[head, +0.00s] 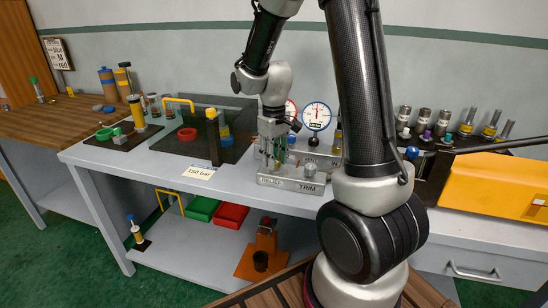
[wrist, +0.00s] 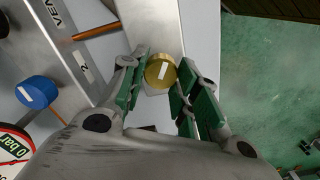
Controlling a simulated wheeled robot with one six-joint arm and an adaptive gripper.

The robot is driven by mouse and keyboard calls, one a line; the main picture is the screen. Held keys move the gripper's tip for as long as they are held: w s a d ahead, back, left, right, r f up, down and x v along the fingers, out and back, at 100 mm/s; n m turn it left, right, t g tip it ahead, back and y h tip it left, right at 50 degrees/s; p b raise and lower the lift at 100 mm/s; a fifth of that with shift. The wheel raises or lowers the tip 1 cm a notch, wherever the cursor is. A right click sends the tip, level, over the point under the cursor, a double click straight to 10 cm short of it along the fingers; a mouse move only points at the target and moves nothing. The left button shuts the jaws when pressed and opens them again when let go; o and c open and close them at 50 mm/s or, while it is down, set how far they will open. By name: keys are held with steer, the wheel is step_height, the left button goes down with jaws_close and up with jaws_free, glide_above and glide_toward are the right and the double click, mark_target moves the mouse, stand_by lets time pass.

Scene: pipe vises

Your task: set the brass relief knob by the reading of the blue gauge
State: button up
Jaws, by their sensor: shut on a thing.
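The brass relief knob (wrist: 160,72) shows in the wrist view, with a white mark on its top face. My gripper (wrist: 163,80) is around it, with a green-padded finger on each side, shut on it. In the head view my gripper (head: 273,155) is over the left part of the grey valve block (head: 290,184), hiding the knob there. A round white gauge with a blue rim (head: 316,116) stands behind the block; its needle and digits are too small to read. A red-rimmed gauge (head: 291,110) is partly hidden behind my wrist; the wrist view shows "0 bar" on a red-rimmed gauge (wrist: 14,142).
A "150 bar" card (head: 198,172) lies at the bench's front edge. A grey TRIM knob (head: 310,170) sits on the block. A blue knob (wrist: 38,92) shows in the wrist view. A yellow case (head: 495,185) stands right. A wall sign (head: 58,54) hangs far left.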

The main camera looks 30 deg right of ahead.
steer(key=o, duration=1)
step_height(320, 180, up, 12)
stand_by(0.5)
steer(key=s+r+m+t, duration=0.1)
steer(key=s+r, duration=0.1)
steer(key=s, duration=0.5)
steer(key=s+d+r+m+t, duration=0.1)
steer(key=s+r+t, duration=0.1)
steer(key=s, duration=0.5)
steer(key=s+r+m+t, duration=0.1)
steer(key=s+r, duration=0.1)
steer(key=s, duration=0.5)
steer(key=shift+d, duration=0.15)
